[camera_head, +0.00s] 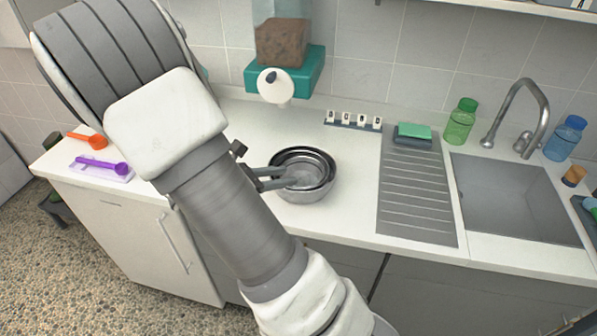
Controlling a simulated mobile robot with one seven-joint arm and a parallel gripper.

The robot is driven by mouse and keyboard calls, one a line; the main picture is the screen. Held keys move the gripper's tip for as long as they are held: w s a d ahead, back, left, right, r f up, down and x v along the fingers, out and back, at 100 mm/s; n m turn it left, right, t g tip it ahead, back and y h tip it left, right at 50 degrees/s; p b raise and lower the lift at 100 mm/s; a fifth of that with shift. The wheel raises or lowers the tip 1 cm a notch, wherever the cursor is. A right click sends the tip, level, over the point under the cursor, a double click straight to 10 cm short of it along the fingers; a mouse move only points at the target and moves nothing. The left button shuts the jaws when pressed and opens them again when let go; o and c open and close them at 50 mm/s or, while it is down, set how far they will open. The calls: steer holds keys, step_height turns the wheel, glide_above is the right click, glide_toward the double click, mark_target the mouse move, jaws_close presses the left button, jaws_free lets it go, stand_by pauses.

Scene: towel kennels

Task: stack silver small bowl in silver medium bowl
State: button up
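A silver medium bowl (306,196) stands on the white counter in front of my arm. A smaller silver bowl (318,161) sits within its rim, so the two rims show one inside the other. I cannot tell whether the small bowl rests on the bottom or is held slightly up. My gripper (287,178) reaches in from the left, with its dark fingertips at the left side of the bowls, over the rims. The fingers look slightly apart, but whether they pinch a rim is too small to tell.
A ridged drainboard (416,195) and sink (515,205) lie to the right. Behind stand a teal dispenser base (310,72) and a row of small white blocks (353,119). Orange (96,141) and purple (121,168) scoops lie left. Counter between bowls and drainboard is clear.

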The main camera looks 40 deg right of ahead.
steer(key=s+a+r+m+t+y, duration=0.5)
steer(key=s+a+r+m+y, duration=0.8)
steer(key=s+a+r+m, duration=0.2)
steer(key=shift+a+r+m, duration=0.3)
steer(key=shift+r+m, duration=0.4)
steer(key=shift+m, duration=0.6)
